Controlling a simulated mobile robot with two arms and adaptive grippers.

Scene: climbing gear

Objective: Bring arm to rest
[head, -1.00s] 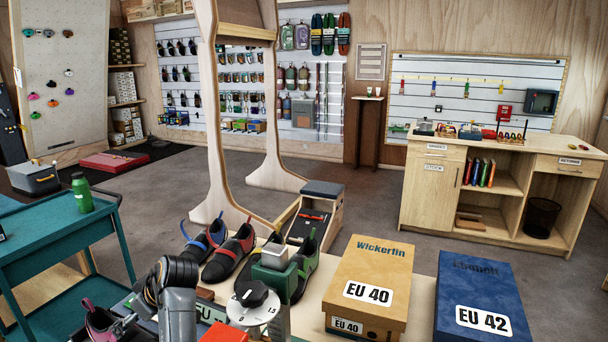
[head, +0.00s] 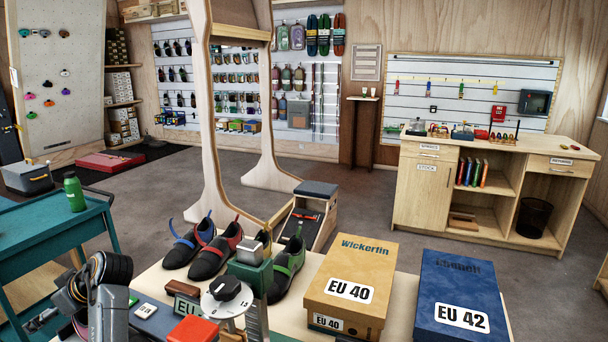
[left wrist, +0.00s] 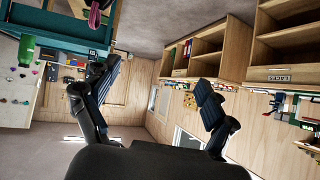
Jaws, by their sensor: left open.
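My left gripper (head: 72,296) is at the lower left of the head view, beside the teal trolley (head: 50,232). In the left wrist view its two dark fingers (left wrist: 156,77) stand wide apart with nothing between them. That view is upside down and looks out over the room, with the trolley at its top left. A pink loop on something dark (left wrist: 95,14) shows at its top edge, too cut off to identify. My right gripper is not in view.
Dark climbing shoes (head: 210,256) stand on the near table beside a green post with a round dial (head: 227,309). An EU 40 box (head: 350,270) and an EU 42 box (head: 462,280) lie to the right. A green bottle (head: 74,192) stands on the trolley. Open floor lies beyond.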

